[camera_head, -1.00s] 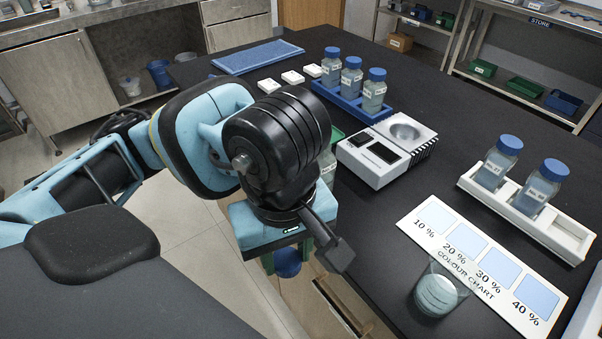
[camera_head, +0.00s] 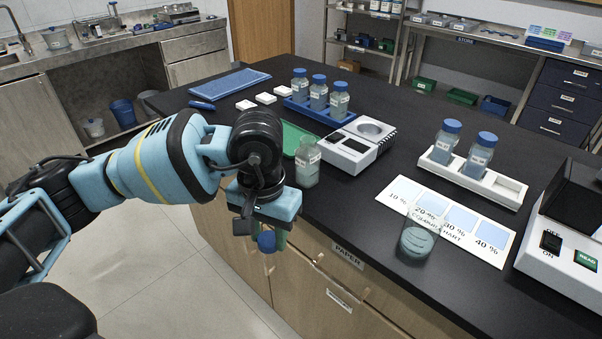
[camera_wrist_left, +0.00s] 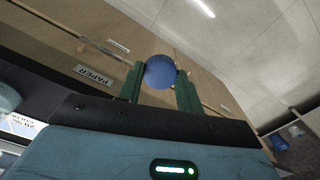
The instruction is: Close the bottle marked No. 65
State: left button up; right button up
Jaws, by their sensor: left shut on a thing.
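My left gripper (camera_head: 272,238) is shut on a round blue cap (camera_head: 266,241) and holds it in front of the bench's near edge, below the bench top. In the left wrist view the cap (camera_wrist_left: 159,72) sits between the green fingers (camera_wrist_left: 158,88). An uncapped clear bottle (camera_head: 307,163) stands upright near the bench edge, up and to the right of the gripper. Its label is too small to read surely. Other bottles have blue caps on: several in a blue rack (camera_head: 310,113) and two in a white rack (camera_head: 507,189). My right gripper is not in view.
A green mat (camera_head: 291,136) and a white scale (camera_head: 352,148) lie near the open bottle. A glass beaker (camera_head: 421,236) stands by the colour chart (camera_head: 396,190). A device with a READ button (camera_head: 586,259) is at the right. Drawers (camera_head: 330,285) front the bench.

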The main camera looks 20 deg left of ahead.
aim_at(307, 156)
jog(key=j+u, duration=0.15)
jog(key=j, duration=0.5)
jog(key=i+j+u, duration=0.15)
jog(key=j, duration=0.5)
jog(key=i+j+u, duration=0.1)
jog(key=j, duration=0.55)
